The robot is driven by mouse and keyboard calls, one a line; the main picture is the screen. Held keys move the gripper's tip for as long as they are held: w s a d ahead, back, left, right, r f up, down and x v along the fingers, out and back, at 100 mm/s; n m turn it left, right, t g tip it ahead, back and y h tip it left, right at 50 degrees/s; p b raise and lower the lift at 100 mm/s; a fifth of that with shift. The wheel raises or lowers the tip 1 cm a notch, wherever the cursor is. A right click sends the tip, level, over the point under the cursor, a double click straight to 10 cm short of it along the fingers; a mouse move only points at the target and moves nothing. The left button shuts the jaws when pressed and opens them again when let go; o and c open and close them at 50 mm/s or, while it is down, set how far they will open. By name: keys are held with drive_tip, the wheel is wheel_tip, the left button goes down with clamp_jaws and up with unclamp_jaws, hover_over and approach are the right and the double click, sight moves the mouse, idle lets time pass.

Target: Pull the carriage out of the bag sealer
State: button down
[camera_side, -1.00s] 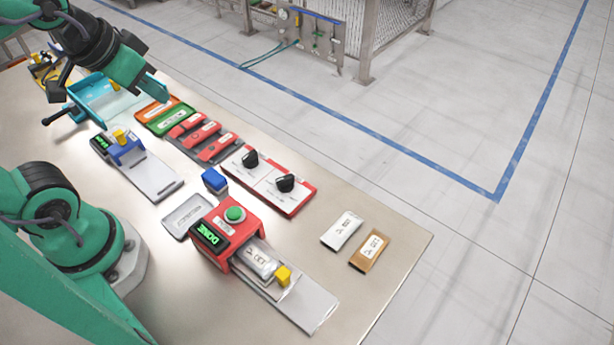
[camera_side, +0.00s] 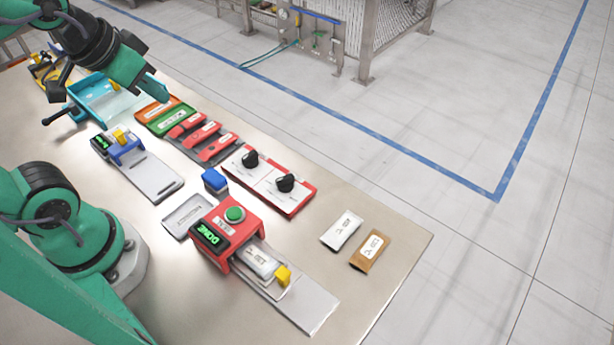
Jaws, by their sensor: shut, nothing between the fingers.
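The bag sealer is a red housing (camera_side: 226,222) with a green button on top and a dark display reading "DONE" in green. Its carriage (camera_side: 284,278) sits on a grey rail out of the housing's right side, with a yellow knob (camera_side: 283,275) at its outer end. A pale labelled bag (camera_side: 261,261) lies on the carriage, its inner end by the housing opening. My gripper (camera_side: 153,86) is at the upper left, shut and empty, above the table and far from the sealer. Its fingertips are small and partly hard to make out.
A blue device (camera_side: 122,146) with a yellow knob and its own rail stands left. A red panel with black knobs (camera_side: 268,181) and red blocks (camera_side: 204,133) lie behind. White (camera_side: 342,230) and brown (camera_side: 370,250) packets lie at right. The rail's right side is clear.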

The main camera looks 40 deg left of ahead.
drive_tip(key=c, duration=1.6)
unclamp_jaws()
drive_tip(key=shift+o, duration=1.2)
drive_tip(key=shift+w+d, duration=0.15)
drive_tip(key=shift+d, duration=0.1)
drive_tip(key=m+g, duration=0.6)
drive_tip(key=m, duration=1.2)
hover_over(283, 274)
wheel_tip(283, 274, down, 15)
drive_tip(key=shift+r, duration=0.2)
drive_tip(key=shift+f, duration=0.1)
drive_tip(key=shift+f, duration=3.8)
